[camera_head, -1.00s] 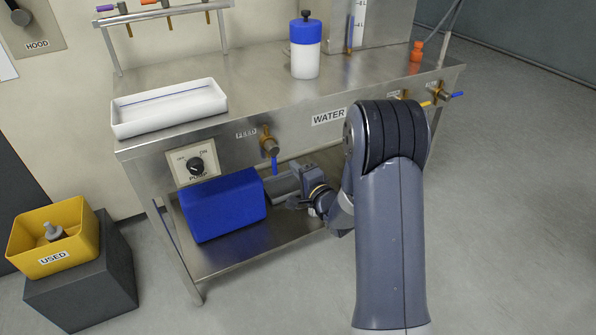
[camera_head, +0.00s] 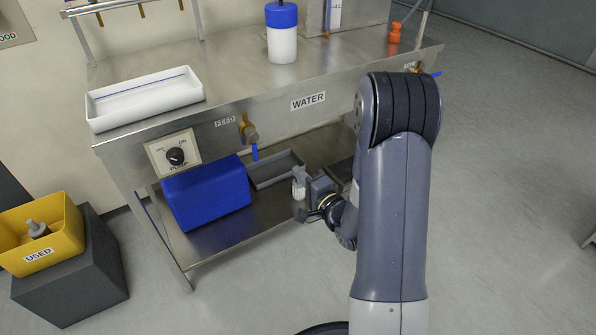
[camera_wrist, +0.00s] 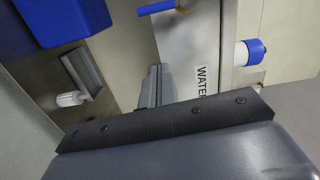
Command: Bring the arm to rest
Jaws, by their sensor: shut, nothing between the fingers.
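My gripper (camera_head: 305,213) is at the front of the bench's lower shelf, in front of a white ribbed fitting (camera_head: 299,186). In the wrist view its grey fingers (camera_wrist: 157,72) are together with nothing between them. My arm comes down at the right of the head view and bends in toward the shelf. Part of the wrist is hidden behind my own arm link.
The steel bench (camera_head: 240,75) carries a white tray (camera_head: 145,97) and a blue-capped bottle (camera_head: 282,35). A blue box (camera_head: 207,195) and a grey tray (camera_head: 275,168) are on the lower shelf (camera_head: 215,243). A yellow bin (camera_head: 60,225) stands left.

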